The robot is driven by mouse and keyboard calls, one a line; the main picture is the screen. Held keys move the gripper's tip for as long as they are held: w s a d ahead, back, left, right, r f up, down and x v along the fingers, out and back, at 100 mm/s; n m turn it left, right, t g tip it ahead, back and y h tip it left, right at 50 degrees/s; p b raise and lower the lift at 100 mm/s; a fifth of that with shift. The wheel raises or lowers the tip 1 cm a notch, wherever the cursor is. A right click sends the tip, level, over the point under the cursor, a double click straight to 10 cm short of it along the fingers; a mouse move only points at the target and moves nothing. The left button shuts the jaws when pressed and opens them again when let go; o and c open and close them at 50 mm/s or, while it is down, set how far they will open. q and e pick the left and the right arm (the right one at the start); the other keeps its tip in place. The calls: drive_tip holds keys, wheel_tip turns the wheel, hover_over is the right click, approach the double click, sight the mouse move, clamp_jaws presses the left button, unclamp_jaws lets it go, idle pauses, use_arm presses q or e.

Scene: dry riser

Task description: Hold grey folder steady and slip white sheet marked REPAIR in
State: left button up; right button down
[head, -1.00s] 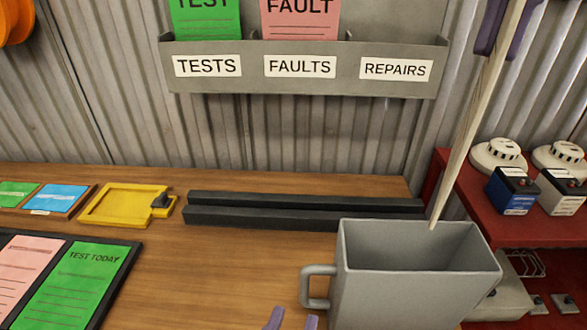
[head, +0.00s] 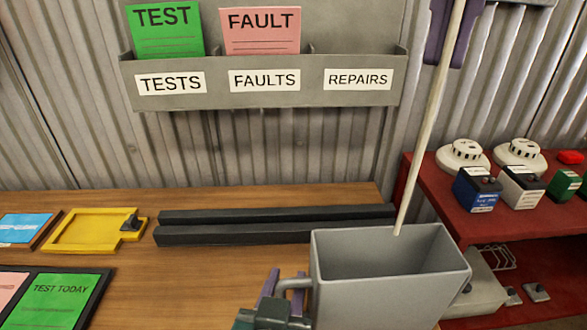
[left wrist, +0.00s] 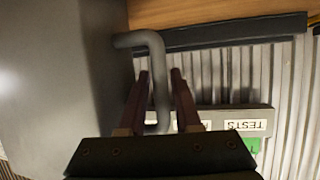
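The grey holder (head: 385,295) is an open-topped box with a side handle, standing upright at the right of the bench. My left gripper (head: 281,284) is at its handle; in the left wrist view the handle (left wrist: 158,85) runs between the two fingers (left wrist: 160,88), which are apart. My right gripper (head: 453,35) is high above the holder, its fingers on both sides of a thin off-white strip (head: 427,135), apparently the white sheet edge-on. The strip hangs slightly tilted, its lower end at the holder's far rim; I cannot tell how deep.
A wall rack (head: 262,85) labelled TESTS, FAULTS and REPAIRS holds a green and a pink sheet. Dark rails (head: 250,230) lie behind the holder. A yellow tray (head: 95,231) is at left. A red shelf (head: 500,225) with detectors and batteries stands close at right.

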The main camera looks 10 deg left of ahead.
use_arm(q)
drive_tip(key=shift+w, duration=0.1)
clamp_jaws()
idle(0.3)
idle(1.4)
